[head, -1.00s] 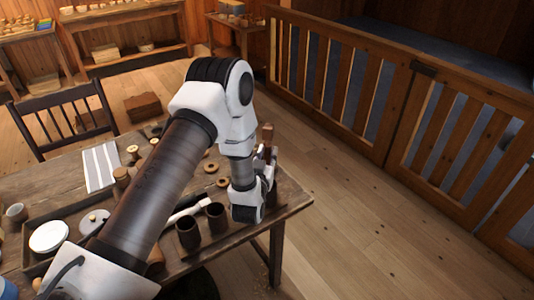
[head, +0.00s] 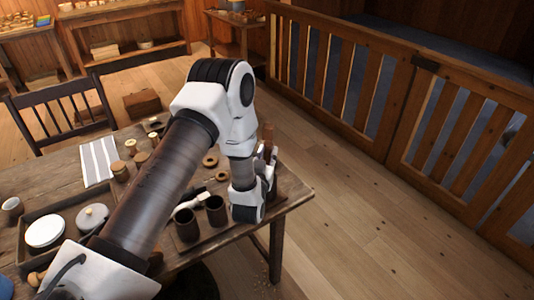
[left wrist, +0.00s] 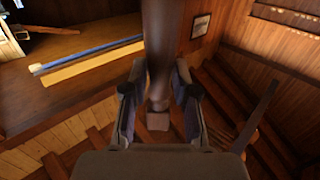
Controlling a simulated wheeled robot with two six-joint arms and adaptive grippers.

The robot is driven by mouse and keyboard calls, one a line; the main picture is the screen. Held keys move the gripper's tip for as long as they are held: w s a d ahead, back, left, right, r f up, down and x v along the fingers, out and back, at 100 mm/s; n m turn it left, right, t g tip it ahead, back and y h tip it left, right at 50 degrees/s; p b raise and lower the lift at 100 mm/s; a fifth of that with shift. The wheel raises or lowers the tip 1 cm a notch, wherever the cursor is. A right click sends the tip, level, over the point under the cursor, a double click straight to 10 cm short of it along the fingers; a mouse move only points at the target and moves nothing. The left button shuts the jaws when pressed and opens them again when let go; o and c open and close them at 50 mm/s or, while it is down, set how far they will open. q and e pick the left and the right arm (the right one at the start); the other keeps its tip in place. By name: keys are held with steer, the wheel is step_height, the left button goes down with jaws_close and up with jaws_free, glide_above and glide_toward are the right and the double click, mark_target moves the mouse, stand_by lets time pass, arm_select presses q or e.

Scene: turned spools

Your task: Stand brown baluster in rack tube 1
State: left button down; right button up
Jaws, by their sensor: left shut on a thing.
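My left gripper (head: 266,160) is shut on the brown baluster (head: 267,136), above the right end of the table. In the left wrist view the baluster (left wrist: 159,50) stands between the two fingers (left wrist: 157,95), with its squared end toward the camera. In the head view it looks about upright; its lower part is hidden by the gripper. Two dark open tubes, one on the left (head: 187,226) and one to its right (head: 216,210), stand near the table's front edge, left of the gripper. They look empty. I cannot read which is tube 1, and my wrist may hide more of the rack. My right gripper is out of view.
The wooden table (head: 292,197) has a bare right corner. A tray with a white dish (head: 45,231) is at left. A slatted wooden barrier (head: 372,95) stands beyond.

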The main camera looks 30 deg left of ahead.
arm_select(q)
steer(key=shift+f, duration=0.5)
steer(key=c, duration=0.8)
jaws_free()
steer(key=v, duration=0.7)
steer(key=shift+s+d, duration=0.1)
steer(key=shift+s, duration=0.15)
